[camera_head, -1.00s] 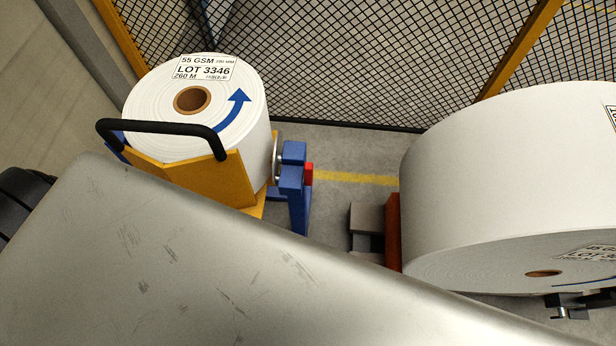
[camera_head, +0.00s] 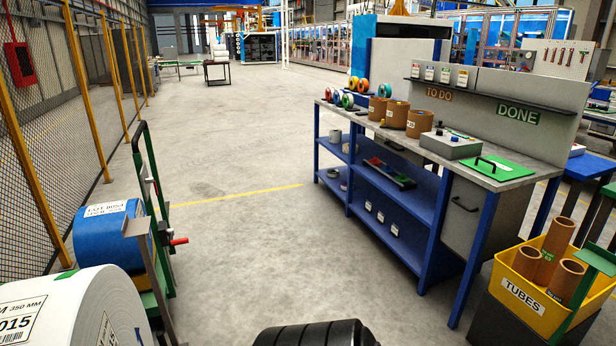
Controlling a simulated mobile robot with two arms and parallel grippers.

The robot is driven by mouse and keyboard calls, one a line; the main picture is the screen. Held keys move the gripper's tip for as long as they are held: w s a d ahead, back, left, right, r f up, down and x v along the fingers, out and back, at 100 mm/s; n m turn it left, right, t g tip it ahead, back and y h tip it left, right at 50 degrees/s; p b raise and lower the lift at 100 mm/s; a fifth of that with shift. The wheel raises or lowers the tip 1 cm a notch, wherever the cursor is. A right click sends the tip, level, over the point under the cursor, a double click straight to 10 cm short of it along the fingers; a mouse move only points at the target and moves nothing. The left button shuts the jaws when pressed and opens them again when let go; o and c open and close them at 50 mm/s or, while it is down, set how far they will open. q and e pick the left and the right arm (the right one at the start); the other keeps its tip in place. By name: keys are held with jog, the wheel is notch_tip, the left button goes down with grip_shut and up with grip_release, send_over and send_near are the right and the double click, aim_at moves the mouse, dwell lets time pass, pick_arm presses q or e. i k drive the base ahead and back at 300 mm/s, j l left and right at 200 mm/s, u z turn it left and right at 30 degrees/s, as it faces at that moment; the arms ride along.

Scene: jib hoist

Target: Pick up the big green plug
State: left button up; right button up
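I cannot make out a big green plug for certain. Green items in view are a flat green panel (camera_head: 497,164) on the right end of the workbench, with a black handle beside or on it, and a small green piece (camera_head: 67,274) by the white roll at the lower left. Some small green rings are among the coloured reels (camera_head: 347,100) at the bench's far end. Neither of my grippers is in view.
A workbench (camera_head: 440,205) with blue legs stands right of centre. A yellow tubes bin (camera_head: 516,299) is at the lower right. A white roll (camera_head: 95,310) and a blue roll (camera_head: 108,232) on a green cart stand left. The middle floor (camera_head: 240,240) is clear.

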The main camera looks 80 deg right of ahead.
aim_at(402, 179)
jog(key=z, duration=3.35)
jog(key=u, duration=5.25)
jog(key=z, duration=0.75)
jog(key=l+z, duration=0.2)
jog(key=z, duration=0.25)
jog(key=k+l+z, duration=0.1)
jog(key=z, duration=0.3)
jog(key=l+z, duration=0.3)
jog(key=z, duration=0.15)
jog(key=l+z, duration=0.2)
jog(key=z, duration=0.2)
jog(key=i+l+z, duration=0.1)
jog(key=z, duration=0.35)
